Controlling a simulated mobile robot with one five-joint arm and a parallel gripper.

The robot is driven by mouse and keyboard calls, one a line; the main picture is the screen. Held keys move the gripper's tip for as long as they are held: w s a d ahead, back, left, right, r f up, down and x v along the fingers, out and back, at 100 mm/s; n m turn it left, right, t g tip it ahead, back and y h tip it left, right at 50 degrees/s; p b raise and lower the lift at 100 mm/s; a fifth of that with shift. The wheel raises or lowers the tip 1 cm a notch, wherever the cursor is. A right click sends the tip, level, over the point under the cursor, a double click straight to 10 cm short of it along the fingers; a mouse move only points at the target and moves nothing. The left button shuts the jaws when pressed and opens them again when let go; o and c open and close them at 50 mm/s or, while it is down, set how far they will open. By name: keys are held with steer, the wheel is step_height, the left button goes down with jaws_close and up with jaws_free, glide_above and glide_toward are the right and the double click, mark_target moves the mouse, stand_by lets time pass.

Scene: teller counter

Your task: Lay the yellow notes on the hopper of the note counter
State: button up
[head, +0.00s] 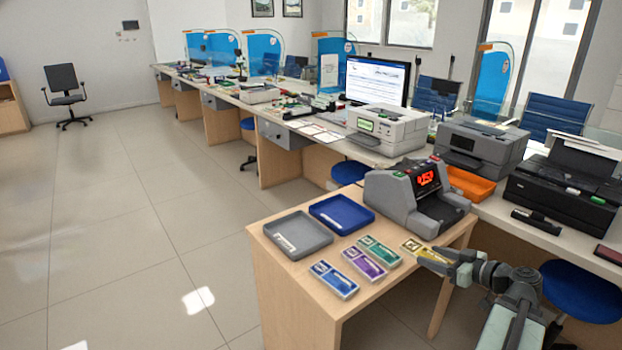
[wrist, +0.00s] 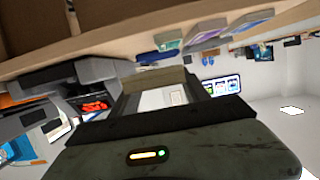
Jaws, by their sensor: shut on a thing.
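The yellow notes (head: 418,248) are a flat banded bundle at the right edge of the small wooden table. My gripper (head: 441,258) is shut on their near end. In the wrist view the bundle (wrist: 155,84) sticks out beyond the dark jaws (wrist: 155,118); the jaws hide its near end. I cannot tell how high it is above the tabletop. The grey note counter (head: 395,207), with a red lit display, stands on the table behind the notes. Its hopper is hard to make out. The notes are apart from the counter.
Blue (head: 333,279), purple (head: 364,263) and green (head: 379,251) note bundles lie left of my gripper. A grey tray (head: 308,253) and a blue tray (head: 363,224) lie behind them. An orange tray (head: 470,184) and printers (head: 568,190) stand on the long counter.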

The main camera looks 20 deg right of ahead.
mark_target(433, 258)
step_height(433, 258, up, 19)
steer(key=p, duration=1.7)
steer(key=shift+w+a+f, duration=0.1)
steer(key=shift+w+a, duration=0.05)
steer(key=shift+a, duration=0.05)
